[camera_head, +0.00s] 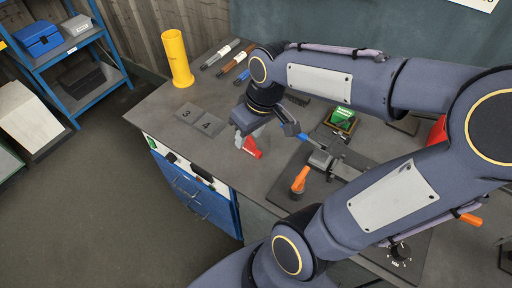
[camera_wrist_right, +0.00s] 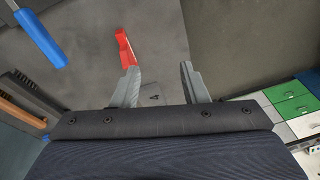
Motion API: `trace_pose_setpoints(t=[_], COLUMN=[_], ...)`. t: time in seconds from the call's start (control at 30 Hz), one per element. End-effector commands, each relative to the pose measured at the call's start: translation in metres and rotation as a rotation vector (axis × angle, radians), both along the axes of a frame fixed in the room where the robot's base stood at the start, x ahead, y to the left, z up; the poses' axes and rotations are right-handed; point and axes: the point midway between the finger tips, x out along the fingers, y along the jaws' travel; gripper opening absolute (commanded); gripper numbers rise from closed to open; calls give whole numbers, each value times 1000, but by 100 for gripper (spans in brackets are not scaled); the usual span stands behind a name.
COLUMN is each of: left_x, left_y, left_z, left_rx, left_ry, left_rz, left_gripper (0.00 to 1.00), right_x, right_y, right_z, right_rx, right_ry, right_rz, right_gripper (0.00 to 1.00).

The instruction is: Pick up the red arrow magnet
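The red arrow magnet (camera_head: 252,148) lies near the front edge of the grey workbench (camera_head: 165,105). My right gripper (camera_head: 250,138) is right beside it, pointing down, and hides part of it. In the right wrist view the red arrow magnet (camera_wrist_right: 125,48) shows just beyond the tip of the left-hand finger. My right gripper (camera_wrist_right: 158,76) is open there, with nothing seen between its fingers. I cannot tell whether a finger touches the magnet. My left gripper is not in view.
A yellow cylinder (camera_head: 175,58) stands at the bench's back left. Number plates (camera_head: 200,120) lie left of the gripper. A vise-like tool with an orange handle (camera_head: 300,180) and a green box (camera_head: 342,118) are to the right. Blue drawers (camera_head: 195,190) are below the edge.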

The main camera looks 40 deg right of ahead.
Motion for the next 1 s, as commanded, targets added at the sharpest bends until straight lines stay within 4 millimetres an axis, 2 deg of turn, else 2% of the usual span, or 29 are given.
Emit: trace_pose_setpoints(t=[0.03, 0.1, 0.3, 0.67, 0.9, 1.0], left_x=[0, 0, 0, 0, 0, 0], left_y=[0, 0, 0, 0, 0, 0], left_z=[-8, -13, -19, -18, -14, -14], left_rx=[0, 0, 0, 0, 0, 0], left_ry=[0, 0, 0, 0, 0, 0], left_rz=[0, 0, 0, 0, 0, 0], left_gripper=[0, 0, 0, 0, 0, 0], right_x=[14, 30, 57, 62, 65, 65], right_y=[-9, -20, -40, -46, -49, -50], right_z=[-16, -29, -55, -90, -125, -134], right_rx=[-28, -66, -130, -140, -139, -140], right_ry=[45, 92, 175, 193, 194, 191], right_rz=[29, 63, 131, 145, 145, 146], right_gripper=[40, 40, 40, 40, 40, 40])
